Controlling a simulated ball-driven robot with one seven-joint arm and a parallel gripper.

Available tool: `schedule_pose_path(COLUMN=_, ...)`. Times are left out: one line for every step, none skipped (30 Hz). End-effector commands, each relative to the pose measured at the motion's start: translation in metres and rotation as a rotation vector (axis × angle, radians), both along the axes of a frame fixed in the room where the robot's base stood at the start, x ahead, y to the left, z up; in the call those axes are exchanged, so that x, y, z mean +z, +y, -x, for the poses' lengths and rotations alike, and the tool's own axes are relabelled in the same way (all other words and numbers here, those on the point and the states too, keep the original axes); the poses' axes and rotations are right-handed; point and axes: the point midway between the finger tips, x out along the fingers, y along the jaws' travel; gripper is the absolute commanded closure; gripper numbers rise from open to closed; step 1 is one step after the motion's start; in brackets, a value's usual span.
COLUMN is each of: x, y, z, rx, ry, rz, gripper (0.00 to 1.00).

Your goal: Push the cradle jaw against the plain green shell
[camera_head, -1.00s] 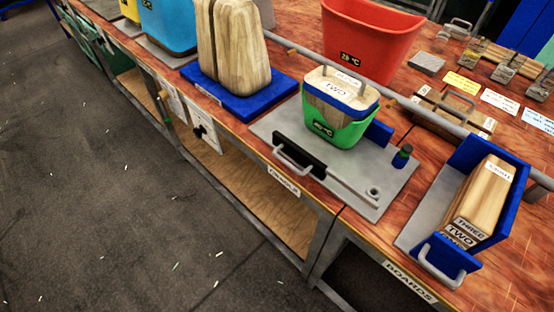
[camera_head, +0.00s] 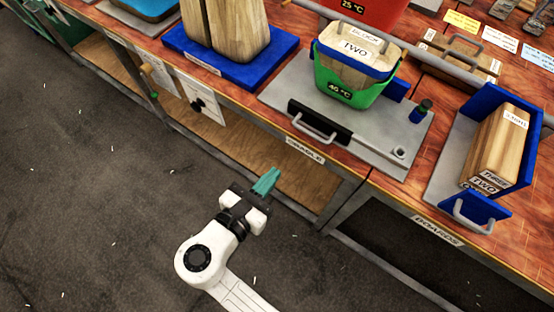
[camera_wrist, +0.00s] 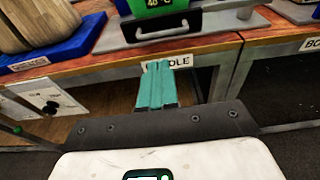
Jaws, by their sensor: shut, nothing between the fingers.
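A blue base with tall wooden halves (camera_head: 232,72) stands left of the cradle. A blue boards press (camera_head: 490,150) holding wooden boards stands right. A small blue post with a green cap (camera_head: 421,110) rises from the plate. The floor before the bench is clear.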

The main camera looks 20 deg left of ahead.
Motion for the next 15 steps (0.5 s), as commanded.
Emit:
schedule_pose_path(x=-0.001, y=-0.004, z=-0.008, rx=-0.006, ry=0.0, rz=-0.001, gripper=1.0)
schedule_pose_path(x=-0.002, y=-0.006, z=-0.013, rx=-0.006, ry=0.001, rz=-0.001, gripper=1.0)
schedule_pose_path(x=-0.003, y=-0.009, z=-0.02, rx=-0.007, ry=0.0, rz=-0.002, gripper=1.0)
schedule_pose_path(x=-0.005, y=-0.011, z=-0.025, rx=-0.006, ry=0.001, rz=-0.001, gripper=1.0)
schedule_pose_path(x=-0.006, y=-0.013, z=-0.031, rx=-0.008, ry=0.0, rz=-0.002, gripper=1.0)
schedule_pose_path(x=-0.007, y=-0.016, z=-0.038, rx=-0.008, ry=0.001, rz=-0.002, gripper=1.0)
schedule_pose_path(x=-0.009, y=-0.018, z=-0.044, rx=-0.008, ry=0.0, rz=-0.002, gripper=1.0)
schedule_pose_path(x=-0.01, y=-0.02, z=-0.049, rx=-0.007, ry=0.002, rz=-0.001, gripper=1.0)
schedule_pose_path(x=-0.012, y=-0.023, z=-0.057, rx=-0.008, ry=0.001, rz=-0.002, gripper=1.0)
schedule_pose_path(x=-0.013, y=-0.025, z=-0.062, rx=-0.008, ry=0.001, rz=-0.002, gripper=1.0)
schedule_pose_path(x=-0.014, y=-0.027, z=-0.068, rx=-0.008, ry=0.001, rz=-0.002, gripper=1.0)
schedule_pose_path(x=-0.015, y=-0.029, z=-0.075, rx=-0.008, ry=0.001, rz=-0.003, gripper=1.0)
schedule_pose_path(x=-0.016, y=-0.031, z=-0.08, rx=-0.009, ry=0.001, rz=-0.004, gripper=1.0)
schedule_pose_path(x=-0.017, y=-0.033, z=-0.084, rx=-0.008, ry=0.001, rz=-0.003, gripper=1.0)
schedule_pose_path(x=-0.018, y=-0.035, z=-0.09, rx=-0.009, ry=0.001, rz=-0.003, gripper=1.0)
